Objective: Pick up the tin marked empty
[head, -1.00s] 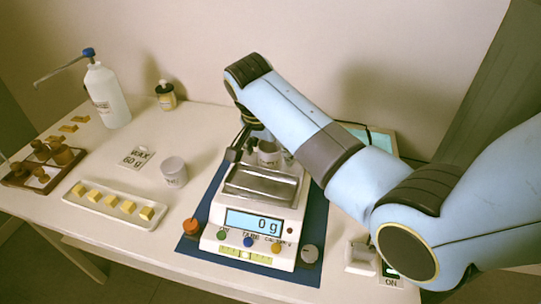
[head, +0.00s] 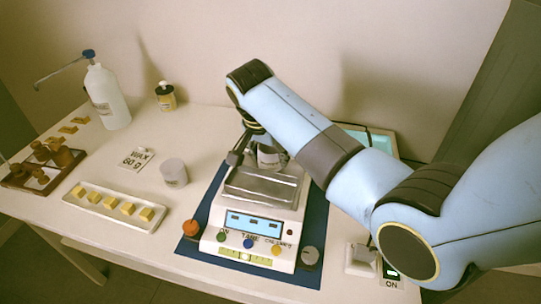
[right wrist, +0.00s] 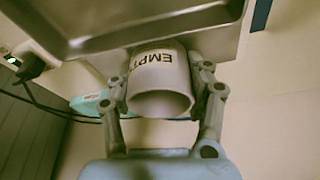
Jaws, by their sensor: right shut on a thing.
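The tin marked EMPTY is a pale grey, open-topped cup; in the right wrist view the tin (right wrist: 160,72) shows its printed word and its mouth faces the camera. In the head view the tin (head: 269,158) is at the back of the scale pan, partly hidden by my right arm. My right gripper (right wrist: 160,88) is shut on the tin, one finger on each side; in the head view the gripper (head: 250,148) is partly hidden by its own wrist. I cannot tell whether the tin touches the pan. My left gripper is not in view.
The scale (head: 249,232) stands on a blue mat (head: 190,249), its display showing dashes. A second pale cup (head: 174,173) and a WAX 60 g card (head: 138,158) are to its left. A tray of yellow cubes (head: 100,212), a pump bottle (head: 108,100) and a small dark bottle (head: 166,97) are further left.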

